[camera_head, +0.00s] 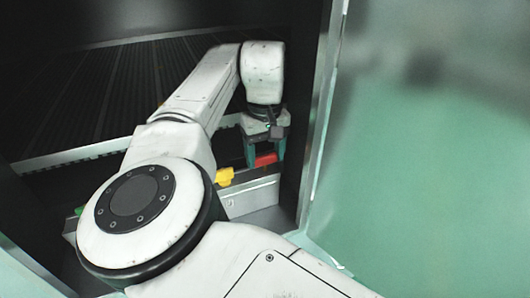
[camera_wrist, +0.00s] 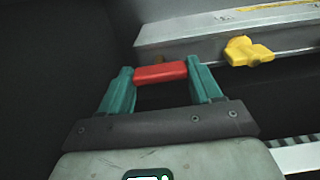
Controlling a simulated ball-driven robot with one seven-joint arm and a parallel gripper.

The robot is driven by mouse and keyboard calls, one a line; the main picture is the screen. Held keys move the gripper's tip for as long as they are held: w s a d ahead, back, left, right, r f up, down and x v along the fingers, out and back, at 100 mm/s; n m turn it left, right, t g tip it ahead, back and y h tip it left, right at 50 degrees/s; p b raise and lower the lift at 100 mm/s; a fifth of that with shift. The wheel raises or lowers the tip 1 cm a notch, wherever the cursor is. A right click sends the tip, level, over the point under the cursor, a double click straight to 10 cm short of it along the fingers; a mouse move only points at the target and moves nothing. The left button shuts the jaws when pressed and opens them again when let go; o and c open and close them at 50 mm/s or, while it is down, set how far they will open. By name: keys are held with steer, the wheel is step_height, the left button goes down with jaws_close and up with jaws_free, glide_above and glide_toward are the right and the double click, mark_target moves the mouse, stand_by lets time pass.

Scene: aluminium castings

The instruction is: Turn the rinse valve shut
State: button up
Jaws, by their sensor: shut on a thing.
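A red valve handle (camera_head: 266,160) sits at the right end of a grey metal panel. In the wrist view the red handle (camera_wrist: 161,73) lies crosswise between the two green fingers of my gripper (camera_wrist: 160,68). My gripper (camera_head: 266,157) points down and is shut on this handle, with a finger at each end. A yellow valve handle (camera_head: 225,177) stands left of it in the head view and on the right in the wrist view (camera_wrist: 248,51). No label that I can read tells which handle is the rinse valve. The red handle's stem is mostly hidden.
The grey panel (camera_head: 252,198) runs along the front of a dark enclosure. A small green part (camera_head: 80,211) shows at its left, partly behind my arm. A metal door frame (camera_head: 318,120) stands close right of my gripper. A ribbed dark surface (camera_head: 110,85) lies behind.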

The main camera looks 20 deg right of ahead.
mark_target(265, 155)
steer(key=shift+r+m+p, duration=0.15)
steer(key=shift+m+p, duration=0.15)
steer(key=shift+p, duration=0.15)
steer(key=m+p, duration=0.2)
steer(key=p, duration=0.1)
steer(key=shift+r, duration=0.1)
steer(key=m+p, duration=0.4)
steer(key=m, duration=0.2)
steer(key=m+p, duration=0.2)
steer(key=m, duration=0.2)
steer(key=m+p, duration=0.1)
steer(key=m, duration=0.4)
steer(key=shift+f, duration=0.2)
steer(key=shift+m, duration=0.3)
steer(key=o, duration=1.1)
steer(key=shift+c, duration=0.2)
step_height(265, 155, up, 11)
steer(key=shift+b, duration=0.4)
